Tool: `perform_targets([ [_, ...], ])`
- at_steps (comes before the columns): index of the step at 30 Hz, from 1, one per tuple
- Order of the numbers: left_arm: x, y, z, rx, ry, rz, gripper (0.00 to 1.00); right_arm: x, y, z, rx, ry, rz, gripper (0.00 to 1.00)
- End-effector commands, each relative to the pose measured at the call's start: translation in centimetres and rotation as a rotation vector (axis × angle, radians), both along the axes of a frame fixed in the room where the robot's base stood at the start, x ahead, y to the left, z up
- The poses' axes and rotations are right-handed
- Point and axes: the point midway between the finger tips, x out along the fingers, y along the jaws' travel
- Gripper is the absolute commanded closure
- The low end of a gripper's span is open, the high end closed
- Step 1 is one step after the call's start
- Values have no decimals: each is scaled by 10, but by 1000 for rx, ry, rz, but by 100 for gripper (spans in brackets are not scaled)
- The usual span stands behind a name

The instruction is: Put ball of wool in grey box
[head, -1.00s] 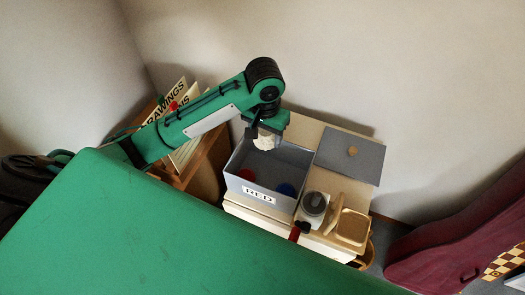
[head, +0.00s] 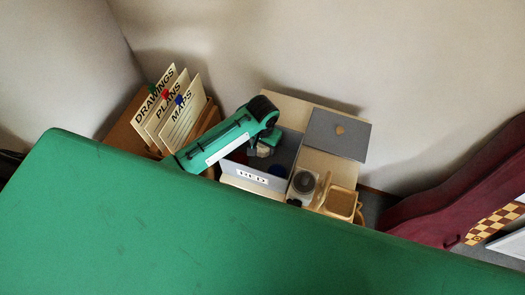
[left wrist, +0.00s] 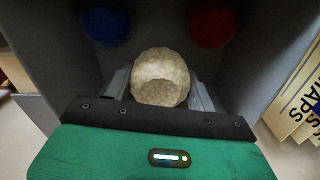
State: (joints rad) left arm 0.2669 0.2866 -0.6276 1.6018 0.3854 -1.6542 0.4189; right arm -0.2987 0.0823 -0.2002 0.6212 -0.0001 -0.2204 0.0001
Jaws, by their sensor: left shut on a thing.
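The grey box (head: 245,183) stands open on a pale wooden top, with a lettered label on its front. My left gripper (head: 266,150) reaches down over the box in the head view. In the left wrist view the gripper (left wrist: 160,85) is shut on a cream, bumpy ball of wool (left wrist: 160,70), held between the box's grey walls (left wrist: 52,70). A blue ball (left wrist: 105,25) and a red ball (left wrist: 213,25) lie deeper in the box. I cannot tell whether the wool touches the floor. My right gripper is not in view.
A grey lid (head: 335,130) with a wooden knob lies behind right of the box. A round grey-topped jar (head: 304,183) and a square wooden tray (head: 340,202) stand at its right. Lettered folders (head: 172,112) stand at left. A green surface (head: 230,235) fills the front.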

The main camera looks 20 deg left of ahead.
Motion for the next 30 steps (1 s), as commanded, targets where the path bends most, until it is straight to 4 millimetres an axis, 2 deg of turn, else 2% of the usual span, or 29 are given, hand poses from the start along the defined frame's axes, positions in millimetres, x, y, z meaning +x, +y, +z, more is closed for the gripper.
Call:
perform_targets([
  [3,0,0,-16,0,1,0,66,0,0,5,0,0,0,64],
  [8,0,0,-28,0,1,-1,66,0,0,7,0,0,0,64],
  [15,0,0,-57,0,1,1,66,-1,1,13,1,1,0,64],
  [29,0,0,-67,0,-1,0,66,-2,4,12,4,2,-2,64],
  [30,0,0,-66,0,-1,0,38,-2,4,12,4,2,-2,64],
])
